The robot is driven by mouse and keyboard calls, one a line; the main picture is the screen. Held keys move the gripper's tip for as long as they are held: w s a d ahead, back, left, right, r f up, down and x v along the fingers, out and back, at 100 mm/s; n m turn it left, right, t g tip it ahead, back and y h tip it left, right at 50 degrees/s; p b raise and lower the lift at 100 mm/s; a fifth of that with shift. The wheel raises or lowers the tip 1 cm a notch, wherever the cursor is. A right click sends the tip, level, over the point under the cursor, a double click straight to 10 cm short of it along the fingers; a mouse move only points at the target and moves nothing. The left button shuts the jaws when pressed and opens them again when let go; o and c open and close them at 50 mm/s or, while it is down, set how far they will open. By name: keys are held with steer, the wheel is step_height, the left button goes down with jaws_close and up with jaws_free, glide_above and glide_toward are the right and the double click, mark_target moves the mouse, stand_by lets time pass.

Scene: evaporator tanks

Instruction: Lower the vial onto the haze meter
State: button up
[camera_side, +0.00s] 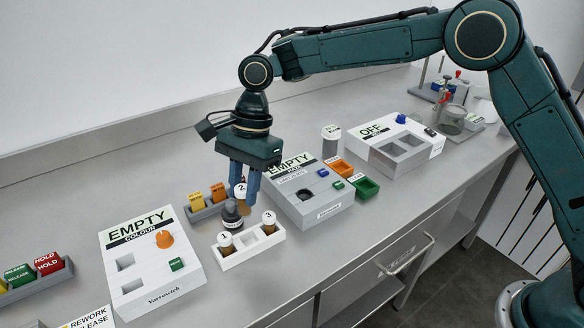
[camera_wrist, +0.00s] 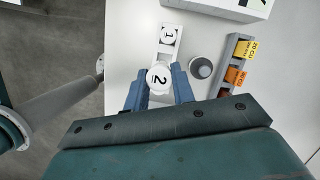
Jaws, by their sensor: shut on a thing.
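My gripper (camera_side: 244,192) is shut on the vial (camera_side: 241,189), which has a white cap marked 2 and an amber body. The vial hangs upright above the white rack; its cap also shows between the fingers in the wrist view (camera_wrist: 158,76). The haze meter (camera_side: 327,207) is the white box with an EMPTY sign, just right of my gripper in the side view. It has a dark round well (camera_side: 307,194), a blue button and a green button. No vial shows in the well. The meter's working top is not seen in the wrist view.
The white rack (camera_side: 236,259) holds vials 1 and 3, with its middle slot empty. A dark-capped bottle (camera_side: 231,213) stands close beside it. The colour meter (camera_side: 150,280) is at left. Orange and green bins (camera_side: 365,188) and another instrument marked OFF (camera_side: 389,158) are at right.

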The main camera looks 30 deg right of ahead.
steer(key=shift+d, duration=0.1)
glide_above(306, 181)
steer(key=s+a, duration=0.3)
steer(key=s, duration=0.1)
steer(key=f, duration=0.1)
steer(key=shift+w+d+f, duration=0.1)
steer(key=shift+w+d, duration=0.1)
steer(key=shift+w, duration=0.05)
steer(key=shift+f, duration=0.45)
steer(key=shift+f, duration=2.7)
steer(key=shift+f, duration=0.2)
steer(key=o, duration=1)
steer(key=shift+o, duration=0.2)
steer(key=shift+r, duration=0.1)
